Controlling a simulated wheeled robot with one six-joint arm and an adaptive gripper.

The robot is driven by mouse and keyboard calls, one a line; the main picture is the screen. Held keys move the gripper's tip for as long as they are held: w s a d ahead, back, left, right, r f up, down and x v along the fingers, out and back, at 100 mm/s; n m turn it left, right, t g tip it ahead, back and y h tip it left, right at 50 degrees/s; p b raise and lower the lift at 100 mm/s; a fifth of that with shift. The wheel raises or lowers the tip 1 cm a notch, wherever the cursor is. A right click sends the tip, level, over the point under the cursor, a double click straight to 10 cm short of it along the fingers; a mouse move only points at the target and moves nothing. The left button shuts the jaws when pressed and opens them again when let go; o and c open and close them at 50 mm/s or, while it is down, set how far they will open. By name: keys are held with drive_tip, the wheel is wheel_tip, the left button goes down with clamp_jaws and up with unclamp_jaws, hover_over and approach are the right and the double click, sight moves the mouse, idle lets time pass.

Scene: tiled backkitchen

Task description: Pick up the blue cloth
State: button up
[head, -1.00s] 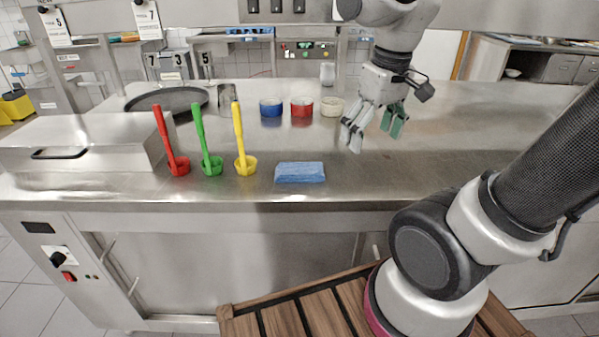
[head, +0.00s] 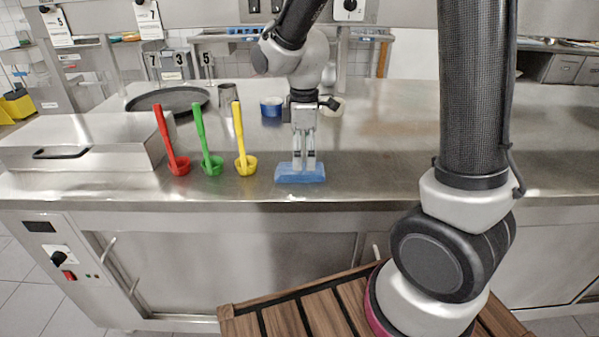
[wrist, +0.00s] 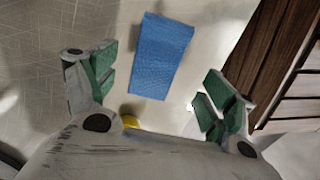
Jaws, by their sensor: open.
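The blue cloth (head: 300,175) lies folded on the steel counter near its front edge, right of the yellow ladle. In the head view my gripper (head: 304,164) points down over the cloth, its fingers in front of or above the cloth's back part. In the wrist view the whole cloth (wrist: 161,55) shows beyond the open fingers, between their lines. My gripper (wrist: 157,88) is open, with green pads on both sides and nothing between them. The exact height above the cloth is hard to tell.
Red (head: 179,166), green (head: 212,165) and yellow (head: 246,166) ladles stand left of the cloth. A steel lidded box (head: 75,142) and a dark round pan (head: 168,100) are further left. A blue tub (head: 271,107) stands behind. The counter's right side is clear.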

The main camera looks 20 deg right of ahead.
sight(303, 165)
wheel_tip(303, 165, down, 4)
drive_tip(key=shift+w+f, duration=0.15)
drive_tip(key=c, duration=1.2)
wheel_tip(303, 165, up, 10)
drive_tip(key=shift+r, duration=0.1)
drive_tip(key=o, duration=0.3)
drive_tip(key=shift+c, duration=0.5)
